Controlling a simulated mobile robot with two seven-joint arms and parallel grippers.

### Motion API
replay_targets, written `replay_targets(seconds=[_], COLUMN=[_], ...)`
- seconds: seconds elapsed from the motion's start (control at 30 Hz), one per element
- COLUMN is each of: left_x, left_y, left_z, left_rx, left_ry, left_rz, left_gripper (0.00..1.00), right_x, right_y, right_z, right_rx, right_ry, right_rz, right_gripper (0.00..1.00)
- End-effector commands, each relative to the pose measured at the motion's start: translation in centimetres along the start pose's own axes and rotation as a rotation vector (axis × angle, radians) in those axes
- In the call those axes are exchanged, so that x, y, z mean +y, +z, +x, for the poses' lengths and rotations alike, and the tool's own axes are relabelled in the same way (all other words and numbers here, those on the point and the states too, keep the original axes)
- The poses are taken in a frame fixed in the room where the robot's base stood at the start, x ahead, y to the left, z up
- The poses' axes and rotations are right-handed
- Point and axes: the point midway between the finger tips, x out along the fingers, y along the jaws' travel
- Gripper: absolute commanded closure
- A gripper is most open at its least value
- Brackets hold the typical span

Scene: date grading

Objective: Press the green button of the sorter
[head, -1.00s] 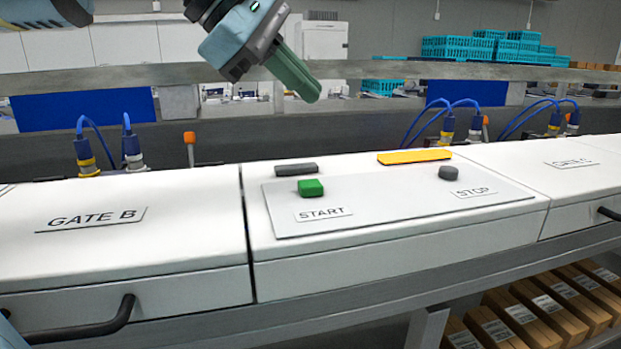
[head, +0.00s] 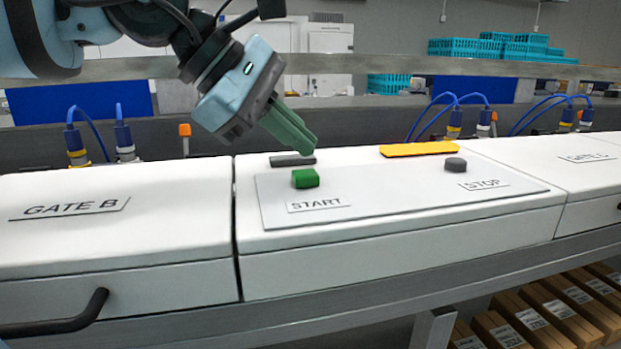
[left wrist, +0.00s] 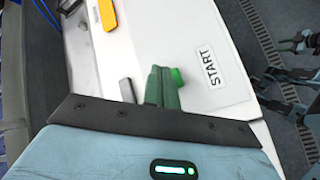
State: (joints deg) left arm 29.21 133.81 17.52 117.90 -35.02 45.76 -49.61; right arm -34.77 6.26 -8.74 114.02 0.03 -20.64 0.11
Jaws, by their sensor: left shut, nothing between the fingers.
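The green button (head: 306,178) sits on the light panel of the sorter (head: 400,195), just above the START label (head: 318,203). My left gripper (head: 308,147) is shut and empty, its green fingers pointing down and to the right. In the head view its tips show just above and behind the button, with a small gap in the picture. In the left wrist view the fingers (left wrist: 161,72) partly cover the green button (left wrist: 177,77), whose edge shows right beside them. I cannot tell the exact height of the tips.
A grey button (head: 455,164) stands by the STOP label. A dark grey bar (head: 292,160) and a yellow bar (head: 418,149) lie behind the buttons. Blue-cabled connectors (head: 122,140) stand along the back edge. A black handle (head: 62,325) sticks out in front of GATE B.

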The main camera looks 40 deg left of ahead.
Motion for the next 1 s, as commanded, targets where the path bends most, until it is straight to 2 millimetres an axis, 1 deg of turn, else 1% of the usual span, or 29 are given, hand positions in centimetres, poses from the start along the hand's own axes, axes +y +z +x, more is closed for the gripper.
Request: replay_targets(seconds=[0.1,0.47,1.0], left_x=[-0.29,-0.33,-0.33], left_y=[-0.29,-0.28,-0.28], left_z=[0.42,0.38,0.39], left_rx=[0.000,-0.001,0.000], left_ry=[0.000,0.002,0.002], left_rz=[0.001,0.002,0.002], left_gripper=[1.00,1.00,1.00], right_x=[-0.16,-0.09,0.05], right_y=[0.11,-0.21,0.40], right_z=[0.18,0.22,0.23], right_rx=[-0.001,0.005,-0.007], right_ry=[-0.001,-0.001,-0.002], right_rz=[0.006,0.002,-0.004], right_gripper=[0.64,0.64,0.64])
